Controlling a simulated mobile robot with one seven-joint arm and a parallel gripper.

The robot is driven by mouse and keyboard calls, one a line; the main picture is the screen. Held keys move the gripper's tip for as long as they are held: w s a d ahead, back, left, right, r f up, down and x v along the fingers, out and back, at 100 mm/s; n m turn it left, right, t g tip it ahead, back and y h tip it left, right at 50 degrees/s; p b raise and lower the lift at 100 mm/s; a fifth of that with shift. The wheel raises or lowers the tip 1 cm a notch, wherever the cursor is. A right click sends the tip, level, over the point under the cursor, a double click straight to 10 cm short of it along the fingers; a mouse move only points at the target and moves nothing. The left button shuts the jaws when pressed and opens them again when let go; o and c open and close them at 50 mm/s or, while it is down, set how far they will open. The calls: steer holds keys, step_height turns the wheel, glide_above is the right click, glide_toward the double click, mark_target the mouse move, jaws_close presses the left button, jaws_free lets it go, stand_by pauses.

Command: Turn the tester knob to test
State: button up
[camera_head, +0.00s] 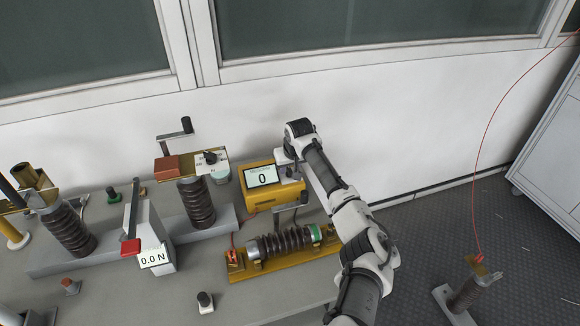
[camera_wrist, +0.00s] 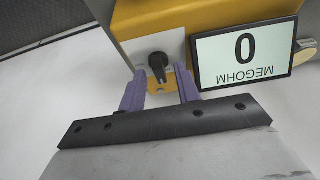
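The tester is a yellow box (camera_head: 274,193) on the table, with a white screen (camera_head: 262,176) reading 0. In the wrist view the screen (camera_wrist: 243,59) shows upside down with "0 MEGOHM". The black tester knob (camera_wrist: 158,65) sits on a pale plate beside the screen, its pointer running roughly up and down the picture. My gripper (camera_wrist: 160,76) is open, its two purple fingers apart. The knob shows between and just beyond the fingertips, with a gap on each side and no visible contact. In the head view my wrist hides most of the knob area.
The wall is close behind the tester.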

jaws_close()
